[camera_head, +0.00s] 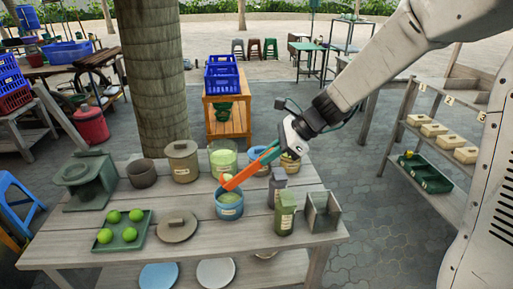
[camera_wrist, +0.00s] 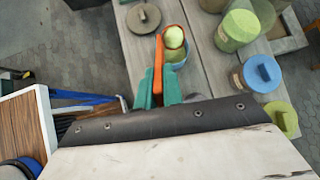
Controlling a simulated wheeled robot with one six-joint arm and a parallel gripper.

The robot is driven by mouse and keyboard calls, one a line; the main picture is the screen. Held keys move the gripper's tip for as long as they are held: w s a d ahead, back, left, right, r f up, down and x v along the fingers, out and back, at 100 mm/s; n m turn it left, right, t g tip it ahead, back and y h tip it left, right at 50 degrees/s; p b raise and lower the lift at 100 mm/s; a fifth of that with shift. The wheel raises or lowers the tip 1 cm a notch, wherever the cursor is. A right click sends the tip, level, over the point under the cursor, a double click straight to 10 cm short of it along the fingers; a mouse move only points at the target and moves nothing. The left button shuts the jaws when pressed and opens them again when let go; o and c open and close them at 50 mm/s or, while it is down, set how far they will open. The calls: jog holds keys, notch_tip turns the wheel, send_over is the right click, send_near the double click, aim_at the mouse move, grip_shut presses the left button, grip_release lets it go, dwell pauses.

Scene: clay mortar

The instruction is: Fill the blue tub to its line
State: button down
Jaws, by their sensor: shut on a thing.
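The blue tub (camera_head: 229,211) stands on the grey plank table, with a pale label on its front and pale green stuff inside. Its fill line cannot be made out. My gripper (camera_head: 266,155), with teal fingers, is shut on the handle of an orange scoop (camera_head: 243,178). The scoop's head is above the blue tub, with pale green stuff at it. In the wrist view the orange scoop (camera_wrist: 158,66) carries a rounded pale green load (camera_wrist: 174,37), and the blue tub (camera_wrist: 181,63) shows partly behind it. A clear tub of pale green stuff (camera_head: 223,158) stands behind the blue tub.
A green tray (camera_head: 130,238) with several green balls and a round lid (camera_head: 177,227) lie to the left. Lidded canisters (camera_head: 285,212) and an open grey box (camera_head: 322,211) stand to the right. A lidded brown pot (camera_head: 183,162) is at the back. The table's front edge is close.

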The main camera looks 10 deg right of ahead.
jog(key=d+f+y, duration=0.4)
jog(key=f, duration=0.1)
jog(key=shift+d+f+t+y, duration=0.2)
jog(key=shift+f+t+y, duration=0.1)
jog(key=shift+y, duration=0.1)
dwell(0.4)
